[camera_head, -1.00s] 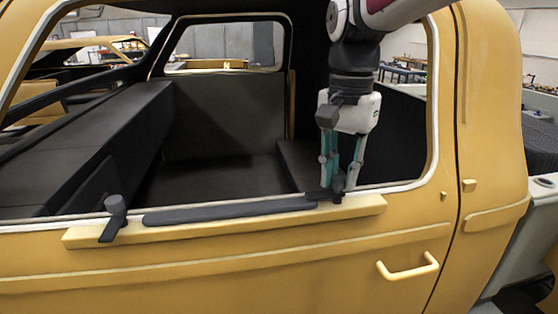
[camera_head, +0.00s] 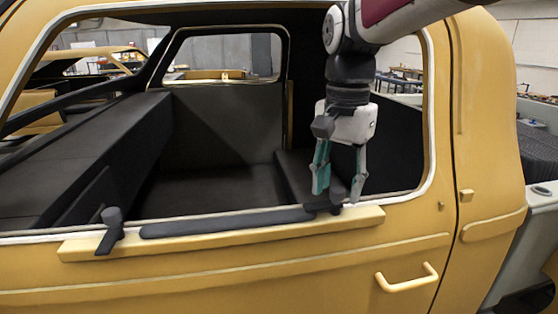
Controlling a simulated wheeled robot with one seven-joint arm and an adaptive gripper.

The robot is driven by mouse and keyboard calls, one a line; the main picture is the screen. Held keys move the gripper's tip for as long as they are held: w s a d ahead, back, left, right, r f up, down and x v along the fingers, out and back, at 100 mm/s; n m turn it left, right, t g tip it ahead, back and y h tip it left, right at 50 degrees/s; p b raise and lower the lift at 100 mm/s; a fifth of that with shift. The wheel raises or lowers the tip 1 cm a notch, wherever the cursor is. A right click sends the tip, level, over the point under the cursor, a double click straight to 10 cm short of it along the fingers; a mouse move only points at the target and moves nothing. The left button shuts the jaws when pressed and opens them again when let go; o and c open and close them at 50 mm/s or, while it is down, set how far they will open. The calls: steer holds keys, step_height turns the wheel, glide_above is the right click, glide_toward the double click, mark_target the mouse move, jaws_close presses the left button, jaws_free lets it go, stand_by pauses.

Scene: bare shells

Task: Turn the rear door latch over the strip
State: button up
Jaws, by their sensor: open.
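A dark strip (camera_head: 225,221) lies along the yellow ledge (camera_head: 200,240) under the window opening. A dark latch (camera_head: 322,207) sits at the strip's right end, low and partly behind my gripper; its arm points left and seems to reach over the strip's end. Another dark latch (camera_head: 111,232) stands at the strip's left end, knob up, with its arm pointing down and clear of the strip. My gripper (camera_head: 338,197) points down at the right latch, fingers apart, one on each side of the latch's knob. I cannot tell whether they touch it.
The yellow door (camera_head: 230,285) has a handle (camera_head: 407,279) at lower right. The window frame's right post stands close to the right of my gripper. The dark interior behind the opening is empty near the gripper, with a bench (camera_head: 90,150) at left.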

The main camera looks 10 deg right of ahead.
mark_target(338, 189)
step_height(338, 189, up, 12)
stand_by(0.5)
steer(key=shift+f, duration=0.1)
steer(key=s+a+f+n+t, duration=0.1)
steer(key=s+f+n+t, duration=0.4)
steer(key=s+f+n, duration=0.5)
steer(key=s+f, duration=0.4)
steer(key=shift+s+a+f+t, duration=0.15)
steer(key=shift+s+a+t, duration=0.05)
steer(key=shift+s+t, duration=0.1)
